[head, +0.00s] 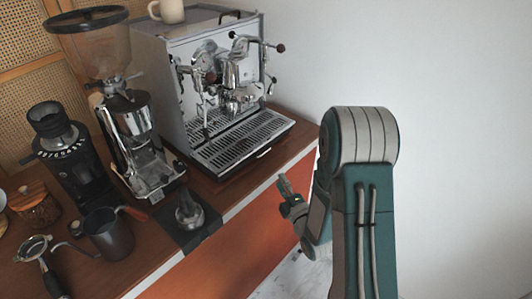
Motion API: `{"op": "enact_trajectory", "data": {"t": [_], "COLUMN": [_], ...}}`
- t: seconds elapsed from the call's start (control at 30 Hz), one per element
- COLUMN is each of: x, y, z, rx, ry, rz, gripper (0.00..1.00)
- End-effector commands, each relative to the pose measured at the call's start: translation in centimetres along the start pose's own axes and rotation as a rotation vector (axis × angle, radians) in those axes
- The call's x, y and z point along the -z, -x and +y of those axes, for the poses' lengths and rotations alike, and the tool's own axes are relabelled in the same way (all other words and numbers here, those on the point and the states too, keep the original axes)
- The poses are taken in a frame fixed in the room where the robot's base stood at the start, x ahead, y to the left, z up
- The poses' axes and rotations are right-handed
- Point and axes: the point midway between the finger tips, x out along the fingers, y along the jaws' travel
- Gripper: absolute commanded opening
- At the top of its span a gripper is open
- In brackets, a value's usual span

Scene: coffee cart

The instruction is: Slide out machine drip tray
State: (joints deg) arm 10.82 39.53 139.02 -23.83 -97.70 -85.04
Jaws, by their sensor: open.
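The espresso machine (212,75) stands at the back of the wooden counter, a silver box with group head and levers on its front. Its drip tray (240,142) sits low at the machine's front, with a dark slatted grate on top and a dark handle-like piece on its front edge. My gripper (283,184) is in front of the counter edge, to the lower right of the drip tray and apart from it. Its fingers are open and appear empty, though they are small and partly turned from view.
A tamper (188,210) stands on a dark mat (200,232) near the counter's front edge. A tall grinder (128,125), a black grinder (72,160), a dark pitcher (108,234) and a portafilter (40,252) stand left. A cup (171,11) sits on the machine.

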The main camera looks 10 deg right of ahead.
Motion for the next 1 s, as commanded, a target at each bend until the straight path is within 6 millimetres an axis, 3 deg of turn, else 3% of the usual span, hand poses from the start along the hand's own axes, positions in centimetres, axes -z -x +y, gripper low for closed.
{"op": "enact_trajectory", "data": {"t": [0.17, 0.7, 1.0], "x": [0.1, 0.0, 0.0], "y": [-0.9, -9.8, -10.7], "z": [0.0, 0.1, 0.1], "rx": [-0.012, -0.01, -0.008], "ry": [0.008, 0.004, 0.003], "rz": [0.005, 0.003, 0.002], "gripper": [0.44, 0.44, 0.44]}}
